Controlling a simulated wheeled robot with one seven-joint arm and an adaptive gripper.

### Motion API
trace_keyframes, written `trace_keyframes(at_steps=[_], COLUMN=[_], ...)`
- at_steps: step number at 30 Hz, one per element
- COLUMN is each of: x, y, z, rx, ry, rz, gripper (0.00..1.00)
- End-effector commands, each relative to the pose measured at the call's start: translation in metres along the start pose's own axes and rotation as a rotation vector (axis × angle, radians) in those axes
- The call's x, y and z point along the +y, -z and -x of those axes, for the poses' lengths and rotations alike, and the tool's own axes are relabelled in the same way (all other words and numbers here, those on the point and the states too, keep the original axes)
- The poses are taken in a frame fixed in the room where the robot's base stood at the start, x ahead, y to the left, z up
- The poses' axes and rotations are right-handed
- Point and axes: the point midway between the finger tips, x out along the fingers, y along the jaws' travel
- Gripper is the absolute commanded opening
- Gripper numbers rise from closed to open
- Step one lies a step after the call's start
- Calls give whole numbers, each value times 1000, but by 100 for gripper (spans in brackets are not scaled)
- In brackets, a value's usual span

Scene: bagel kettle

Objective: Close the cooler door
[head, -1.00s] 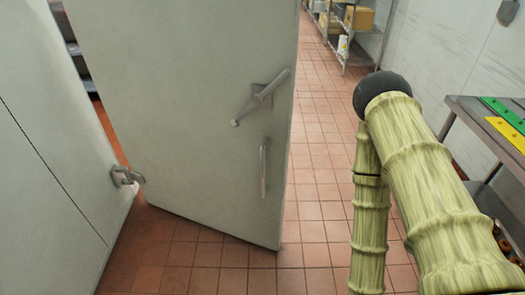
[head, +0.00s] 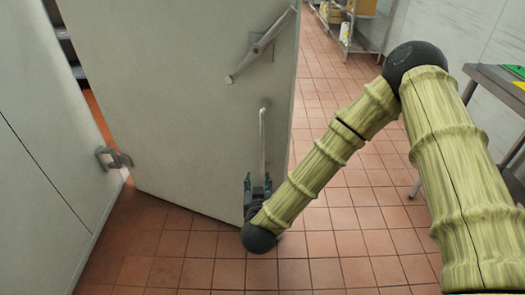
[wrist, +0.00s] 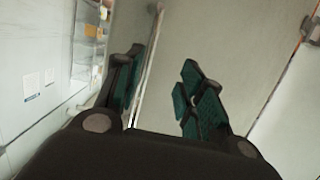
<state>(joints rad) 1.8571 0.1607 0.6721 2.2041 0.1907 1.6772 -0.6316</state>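The cooler door (head: 170,100) is a large grey panel standing ajar in the head view, with a dark gap at its left. It carries a slanted lever handle (head: 262,46) above and an upright bar handle (head: 263,140) near its right edge. My gripper (head: 257,180) is low at the door's right edge, by the bottom end of the bar handle. In the wrist view my gripper (wrist: 163,88) is open, its teal-padded fingers apart in front of the door (wrist: 215,40). A thin pale upright line shows between them; I cannot tell whether it is the bar or the door's edge.
A grey wall panel with a metal latch (head: 113,160) stands at the left. A steel table (head: 490,85) is at the right, and a wire shelf (head: 355,35) is at the back. Red tiled floor (head: 340,210) is clear between door and table.

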Motion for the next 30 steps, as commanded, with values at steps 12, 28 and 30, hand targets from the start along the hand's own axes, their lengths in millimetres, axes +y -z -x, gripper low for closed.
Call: trace_keyframes(at_steps=[12, 28, 30], x=[-5, 9, 11], y=[79, 96, 98], z=[-22, -90, -99], rx=[240, 241, 242], ry=[-195, -198, -198], rz=[-13, -13, -13], gripper=[39, 39, 39])
